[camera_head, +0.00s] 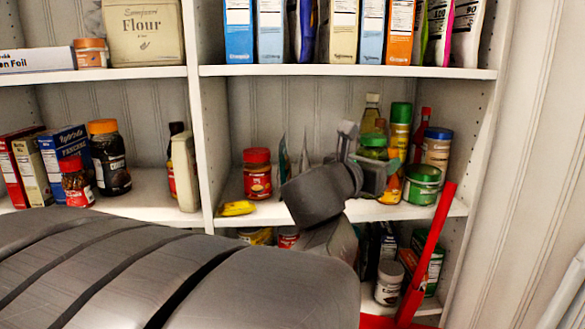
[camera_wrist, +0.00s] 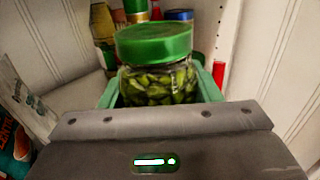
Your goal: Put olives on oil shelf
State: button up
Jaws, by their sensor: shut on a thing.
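A glass jar of green olives with a green lid (camera_wrist: 155,75) stands upright between the green finger pads of my gripper (camera_wrist: 160,95) in the wrist view. Its base is hidden behind the gripper body. In the head view the jar (camera_head: 373,148) shows at the gripper (camera_head: 374,172), at the right part of the middle shelf (camera_head: 270,214). I cannot tell whether the jar touches the shelf.
A green can (camera_head: 422,186), a blue-lidded jar (camera_head: 436,148) and a red bottle (camera_head: 422,132) crowd the right side. A red-lidded jar (camera_head: 257,174) and a yellow packet (camera_head: 236,208) are on the left. Boxes (camera_head: 344,30) fill the shelf above. My arm hides some of the shelf.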

jog(key=w+p, duration=0.3)
jog(key=w, duration=0.9)
jog(key=f, duration=0.5)
jog(key=shift+w+a+f+b, duration=0.1)
jog(key=shift+a+f+b, duration=0.1)
jog(key=shift+f+b, duration=0.15)
jog(key=shift+w+f, duration=0.2)
jog(key=shift+f, duration=0.4)
jog(key=shift+f, duration=0.2)
jog(key=o, duration=1.2)
jog(key=shift+c, duration=0.2)
jog(key=shift+r, duration=0.15)
